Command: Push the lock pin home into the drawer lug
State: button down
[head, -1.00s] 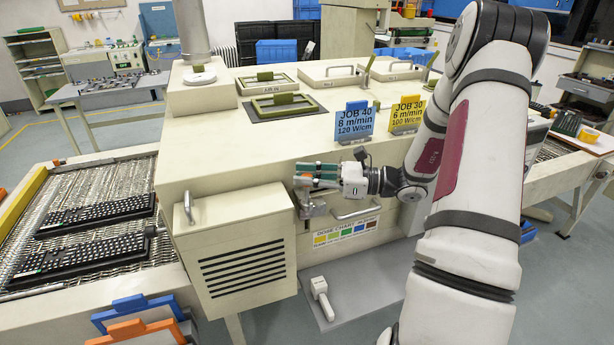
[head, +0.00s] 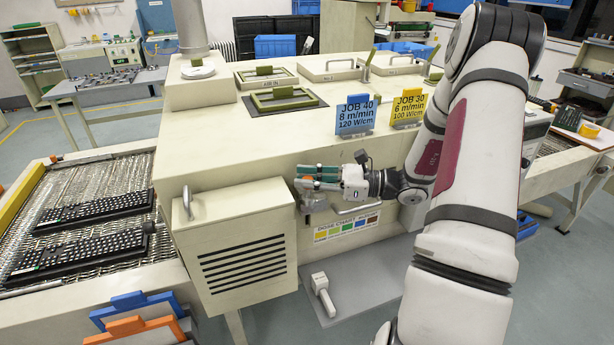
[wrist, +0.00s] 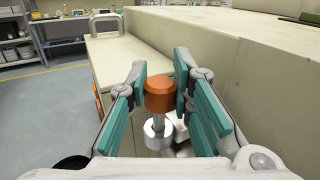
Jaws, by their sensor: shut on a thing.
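The lock pin has an orange head (wrist: 159,95) and a bare metal shaft (wrist: 158,121). In the wrist view it stands upright between the teal-padded fingers of my gripper (wrist: 161,78), which is shut on the head. Below the shaft is a pale metal round part (wrist: 157,133); a length of shaft shows above it. I cannot tell how deep the pin sits. In the head view my gripper (head: 318,178) is at the machine's front, just above the grey metal lug (head: 315,203), beside the louvred drawer box (head: 238,245). The fingers partly hide the pin there.
A bar handle (head: 358,209) is just right of the lug, close under my wrist. Blue (head: 355,116) and yellow (head: 408,107) job signs stand on the machine above. Keyboards (head: 95,212) lie on the mesh belt at left. A white-handled tool (head: 322,293) lies on the grey mat below.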

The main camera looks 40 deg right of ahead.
jog(key=shift+f+b, duration=0.55)
jog(key=shift+f, duration=0.85)
jog(key=c, duration=1.3)
grip_release()
jog(key=shift+c, duration=0.2)
notch_tip(320, 180, up, 6)
jog(key=p, duration=0.3)
jog(key=shift+r, duration=0.1)
jog(key=v, duration=1.2)
